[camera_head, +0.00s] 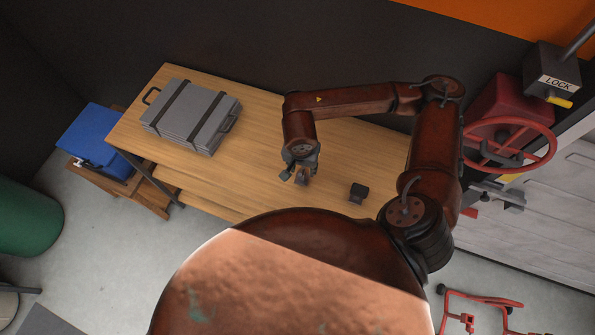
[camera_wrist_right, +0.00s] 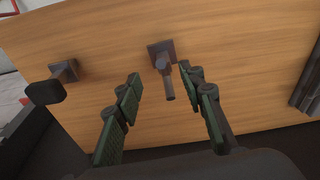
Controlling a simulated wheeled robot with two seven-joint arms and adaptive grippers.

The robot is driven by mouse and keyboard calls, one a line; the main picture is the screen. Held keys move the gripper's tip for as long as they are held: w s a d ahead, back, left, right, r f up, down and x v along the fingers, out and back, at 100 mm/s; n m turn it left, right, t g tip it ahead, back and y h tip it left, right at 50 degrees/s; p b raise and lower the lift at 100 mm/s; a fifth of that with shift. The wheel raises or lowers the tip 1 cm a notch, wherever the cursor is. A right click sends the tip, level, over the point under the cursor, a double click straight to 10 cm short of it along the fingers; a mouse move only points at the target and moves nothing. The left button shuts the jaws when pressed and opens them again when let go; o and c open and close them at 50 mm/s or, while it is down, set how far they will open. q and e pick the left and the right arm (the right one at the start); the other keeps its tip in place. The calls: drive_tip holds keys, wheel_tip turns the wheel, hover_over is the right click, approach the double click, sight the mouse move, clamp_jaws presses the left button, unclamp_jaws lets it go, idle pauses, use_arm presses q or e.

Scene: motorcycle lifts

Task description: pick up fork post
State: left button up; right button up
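A small grey-brown post with a square base plate (camera_wrist_right: 166,82) stands on the wooden table in the right wrist view; it looks like the fork post, though I cannot be sure. My right gripper (camera_wrist_right: 160,74) is open, with its green-padded fingers on either side of the post and no clear contact. In the head view this gripper (camera_head: 300,174) points down at the table and largely hides the post. A second post with a dark block-shaped head (camera_head: 358,191) stands to its right; it also shows at left in the right wrist view (camera_wrist_right: 48,90). My left gripper is not in view.
A grey ridged case (camera_head: 192,115) lies on the left part of the wooden table (camera_head: 255,190). A blue box (camera_head: 97,137) sits beyond the table's left end. A red wheel (camera_head: 508,145) and machine stand at the right. The table between case and gripper is clear.

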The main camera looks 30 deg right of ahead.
sight(302, 171)
drive_tip(key=shift+w+f, duration=0.15)
drive_tip(key=shift+f, duration=0.45)
drive_tip(key=shift+w+d+f+p, duration=0.1)
drive_tip(key=shift+f+p, duration=0.05)
drive_tip(key=shift+f, duration=0.45)
drive_tip(key=shift+w+d+f+p, duration=0.1)
drive_tip(key=shift+f+p, duration=0.05)
drive_tip(key=shift+f, duration=0.4)
drive_tip(key=f, duration=0.1)
drive_tip(key=f+p, duration=0.1)
drive_tip(key=f, duration=0.1)
drive_tip(key=w+f, duration=0.1)
drive_tip(key=shift+d+f+p, duration=0.3)
drive_tip(key=shift+c, duration=0.4)
clamp_jaws()
